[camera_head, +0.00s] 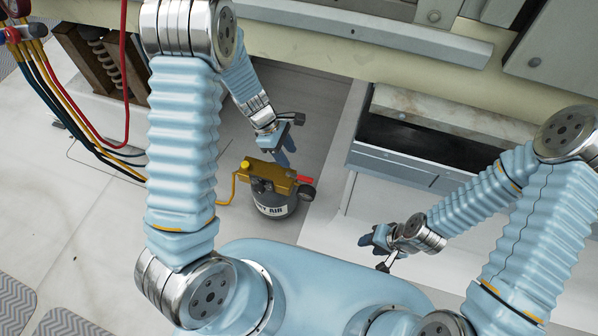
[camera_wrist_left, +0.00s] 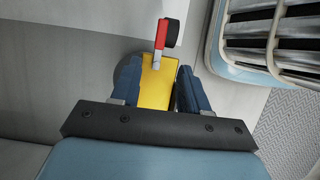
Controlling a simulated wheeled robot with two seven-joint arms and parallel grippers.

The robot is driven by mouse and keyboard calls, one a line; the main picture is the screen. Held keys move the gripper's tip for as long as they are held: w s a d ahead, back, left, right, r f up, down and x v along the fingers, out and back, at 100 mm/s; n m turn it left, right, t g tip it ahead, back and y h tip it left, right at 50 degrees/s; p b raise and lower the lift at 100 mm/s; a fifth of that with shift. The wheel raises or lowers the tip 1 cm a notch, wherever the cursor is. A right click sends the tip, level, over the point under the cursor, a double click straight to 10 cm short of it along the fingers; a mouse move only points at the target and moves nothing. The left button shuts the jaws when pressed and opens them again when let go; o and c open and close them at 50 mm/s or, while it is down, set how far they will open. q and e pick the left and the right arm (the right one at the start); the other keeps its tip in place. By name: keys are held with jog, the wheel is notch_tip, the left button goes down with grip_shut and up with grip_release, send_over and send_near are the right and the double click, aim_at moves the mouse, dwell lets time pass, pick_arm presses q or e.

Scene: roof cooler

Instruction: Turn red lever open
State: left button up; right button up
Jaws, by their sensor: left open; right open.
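The red lever (camera_head: 305,180) sits on the right side of a yellow-topped air pump (camera_head: 270,176) on the floor, beside a black knob or gauge. In the left wrist view the red lever (camera_wrist_left: 161,35) is beyond the yellow block (camera_wrist_left: 158,82), ahead of the fingertips. My left gripper (camera_head: 284,157) is just behind the pump; in the wrist view its open fingers (camera_wrist_left: 151,90) appear on either side of the yellow block, and I cannot tell if they touch it. My right gripper (camera_head: 378,248) is open, well to the right of the pump and away from it.
A blue-grey open cabinet (camera_head: 400,165) stands to the right. Coloured hoses (camera_head: 85,140) and gauges (camera_head: 14,32) are at the left, and a yellow hose (camera_head: 234,188) meets the pump. Bare pale floor (camera_head: 330,200) lies right of the pump.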

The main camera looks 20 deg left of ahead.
aim_at(301, 177)
pick_arm(q)
jog(key=b+x, duration=0.1)
jog(key=x, duration=0.8)
jog(key=shift+d+f, duration=0.1)
jog(key=shift+f, duration=0.3)
grip_shut()
